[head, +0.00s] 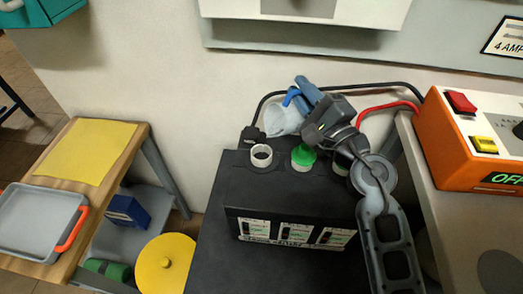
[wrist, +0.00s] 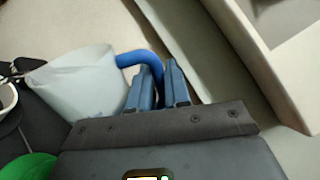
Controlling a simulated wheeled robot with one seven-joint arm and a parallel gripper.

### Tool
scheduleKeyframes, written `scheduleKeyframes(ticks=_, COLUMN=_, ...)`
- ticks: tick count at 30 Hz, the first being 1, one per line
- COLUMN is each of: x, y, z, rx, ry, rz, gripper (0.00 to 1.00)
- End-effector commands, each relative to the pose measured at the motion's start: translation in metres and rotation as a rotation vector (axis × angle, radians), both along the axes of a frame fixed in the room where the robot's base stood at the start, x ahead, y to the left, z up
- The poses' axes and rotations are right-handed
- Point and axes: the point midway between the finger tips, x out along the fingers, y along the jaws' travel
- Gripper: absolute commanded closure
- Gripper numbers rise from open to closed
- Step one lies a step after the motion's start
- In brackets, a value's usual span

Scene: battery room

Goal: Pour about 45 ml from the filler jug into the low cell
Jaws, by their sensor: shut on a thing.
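The filler jug (head: 282,120), translucent whitish with a blue handle, is behind the battery's back edge in the head view. My gripper (head: 306,88) is shut on its handle. In the wrist view the two fingers (wrist: 160,80) close around the blue handle, and the jug (wrist: 75,82) points its narrow lip left. The jug looks tilted; its liquid level cannot be made out. The black battery (head: 215,215) has an open white-ringed cell (head: 261,155) at left and a green-capped cell (head: 303,157) in the middle. My arm partly hides the right cell. The ring (wrist: 6,97) shows at the wrist view's left edge.
An orange charger (head: 455,150) stands on the right bench; its red cable and a black cable run to the battery. A wooden table at left holds a yellow mat (head: 85,150) and a grey tray (head: 40,220). A yellow round lid (head: 167,262) is lower left.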

Motion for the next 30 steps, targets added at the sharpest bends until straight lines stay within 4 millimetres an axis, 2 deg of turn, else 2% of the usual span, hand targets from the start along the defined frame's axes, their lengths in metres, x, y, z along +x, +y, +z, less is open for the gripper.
scheduleKeyframes(ticks=26, x=-0.001, y=0.002, z=0.0, rx=-0.032, ry=-0.018, rz=0.0, gripper=1.0)
scheduleKeyframes(ticks=30, x=0.005, y=-0.008, z=0.013, rx=0.112, ry=0.061, rz=0.0, gripper=1.0)
